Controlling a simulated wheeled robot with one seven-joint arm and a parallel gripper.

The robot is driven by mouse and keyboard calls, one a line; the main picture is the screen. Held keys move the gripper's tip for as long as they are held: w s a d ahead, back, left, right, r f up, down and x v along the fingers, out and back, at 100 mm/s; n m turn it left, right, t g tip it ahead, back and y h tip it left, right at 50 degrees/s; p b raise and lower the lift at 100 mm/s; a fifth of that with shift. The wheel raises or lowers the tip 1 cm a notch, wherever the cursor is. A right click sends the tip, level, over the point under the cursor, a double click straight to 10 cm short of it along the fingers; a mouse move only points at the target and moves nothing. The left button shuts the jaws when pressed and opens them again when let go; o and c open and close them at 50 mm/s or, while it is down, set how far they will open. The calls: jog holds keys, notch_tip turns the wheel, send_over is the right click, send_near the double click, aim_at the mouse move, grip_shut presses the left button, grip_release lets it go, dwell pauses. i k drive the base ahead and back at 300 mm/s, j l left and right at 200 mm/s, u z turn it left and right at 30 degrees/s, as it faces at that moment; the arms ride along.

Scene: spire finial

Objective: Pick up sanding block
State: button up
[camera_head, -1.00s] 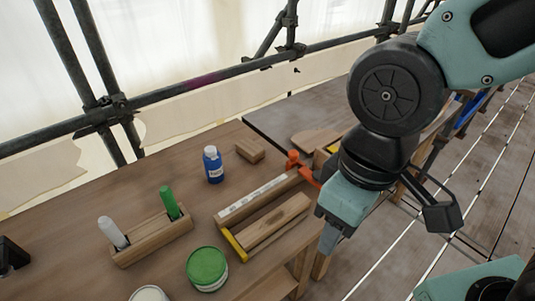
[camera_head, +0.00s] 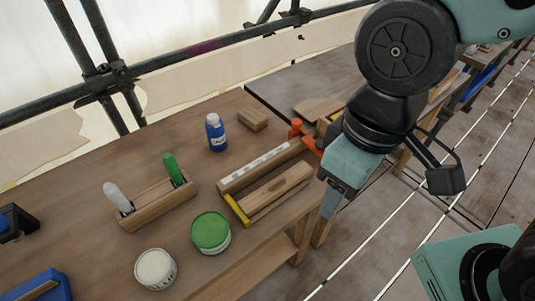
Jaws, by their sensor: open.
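A small brown wooden block (camera_head: 252,120), which looks like the sanding block, lies flat near the back of the wooden workbench (camera_head: 75,200), just right of a blue bottle (camera_head: 216,134). My gripper (camera_head: 333,208) is open, points down and hangs by the bench's right edge. It is to the right of and nearer than the block, well apart from it. The fingertips are small and partly hidden. Nothing shows between them.
A wooden tray with a yellow end (camera_head: 237,210) lies between block and gripper. An orange clamp (camera_head: 297,130) stands behind the gripper. A rack with white and green markers (camera_head: 155,205), a green-lidded tin (camera_head: 210,232) and a white-lidded tin (camera_head: 155,268) stand left.

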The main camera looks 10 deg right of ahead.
aim_at(254, 120)
jog(key=u, duration=0.3)
jog(key=i+l+u, duration=0.15)
jog(key=l+u, duration=0.25)
jog(key=i+l+u, duration=0.1)
jog(key=l+u, duration=0.2)
jog(key=u, duration=0.15)
jog(key=i+l+u, duration=0.1)
jog(key=l, duration=0.65)
jog(key=i+l+u, duration=0.1)
jog(key=l, duration=0.7)
